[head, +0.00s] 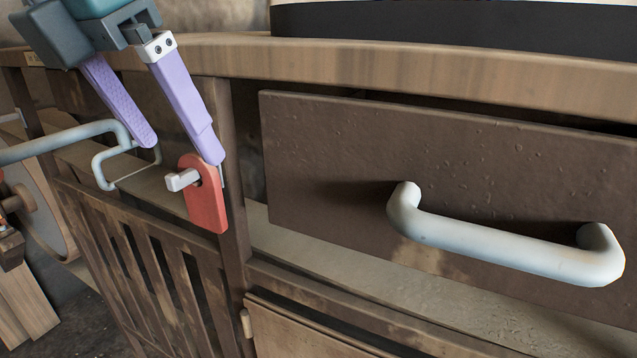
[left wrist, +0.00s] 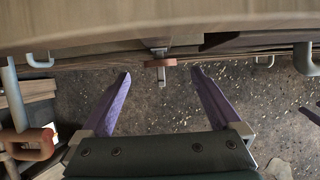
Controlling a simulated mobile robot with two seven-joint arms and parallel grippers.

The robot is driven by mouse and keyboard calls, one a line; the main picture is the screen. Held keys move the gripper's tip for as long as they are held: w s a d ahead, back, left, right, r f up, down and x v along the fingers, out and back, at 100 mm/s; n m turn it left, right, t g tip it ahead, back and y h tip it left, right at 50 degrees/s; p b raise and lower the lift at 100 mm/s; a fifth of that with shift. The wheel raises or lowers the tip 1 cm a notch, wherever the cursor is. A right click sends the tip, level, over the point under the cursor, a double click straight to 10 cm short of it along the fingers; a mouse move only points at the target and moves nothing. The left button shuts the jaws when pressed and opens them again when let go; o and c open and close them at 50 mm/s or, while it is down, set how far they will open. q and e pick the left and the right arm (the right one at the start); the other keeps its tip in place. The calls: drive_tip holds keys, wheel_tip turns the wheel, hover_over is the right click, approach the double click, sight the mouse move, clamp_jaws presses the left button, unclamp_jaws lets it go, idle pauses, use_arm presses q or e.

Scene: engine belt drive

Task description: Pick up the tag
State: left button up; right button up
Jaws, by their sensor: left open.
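The red tag (head: 208,207) hangs on a pale hook (head: 181,180) on the upright post of the wooden bench. The tag also shows edge-on in the left wrist view (left wrist: 160,63), ahead of the fingers and roughly centred between them. My left gripper (head: 183,152) is open and empty, with its purple fingers pointing down. In the head view its right fingertip overlaps the tag's top edge. I cannot tell whether they touch.
A dark drawer (head: 330,150) with a pale bar handle (head: 500,246) is right of the tag. A bent grey bar (head: 60,141) juts out at the left, near the left finger. The bench top edge (head: 420,65) runs above, and a slatted panel (head: 130,265) stands below.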

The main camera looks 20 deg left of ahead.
sight(189, 170)
use_arm(q)
drive_tip(key=x, duration=0.7)
drive_tip(key=shift+f+b, duration=0.3)
drive_tip(key=shift+b, duration=0.1)
drive_tip(key=shift+s, duration=0.1)
drive_tip(key=shift+c, duration=0.2)
drive_tip(key=c, duration=1.4)
